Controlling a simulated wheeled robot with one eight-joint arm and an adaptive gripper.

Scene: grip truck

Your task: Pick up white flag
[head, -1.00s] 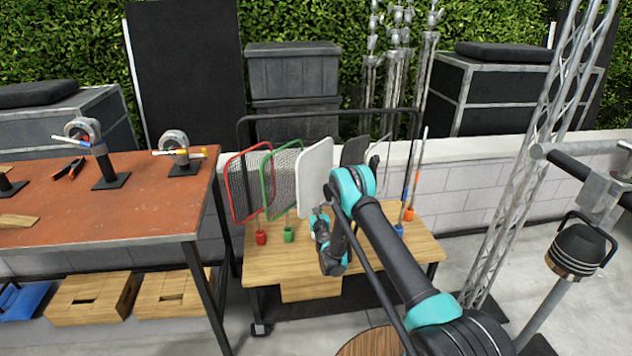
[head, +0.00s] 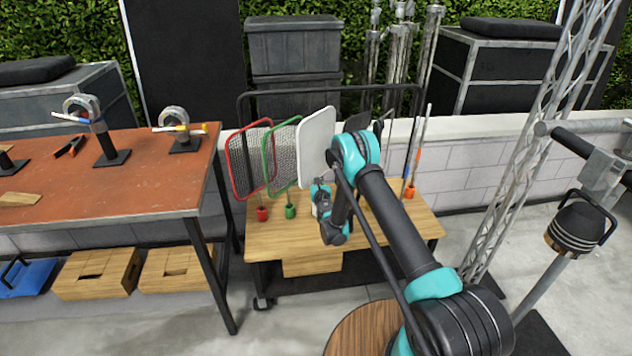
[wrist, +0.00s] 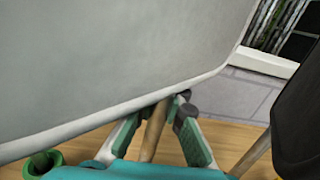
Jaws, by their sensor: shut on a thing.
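The white flag (head: 316,140) is a pale rounded panel on a wooden stick, upright above the wooden rolling table, between the green flag and a dark one. My gripper (head: 320,190) is at its lower edge in the head view. In the wrist view, the flag's panel (wrist: 110,60) fills the upper left. The green-padded fingers of my gripper (wrist: 160,108) stand on both sides of its wooden stick (wrist: 153,132), just under the panel, and are shut on it. The stick's lower end is hidden.
A red flag (head: 249,160) and a green flag (head: 284,157) stand close on the left. A dark flag (wrist: 300,125) is close on the right in the wrist view. The wooden table (head: 410,240) has a black frame behind it. An orange workbench (head: 150,190) stands left.

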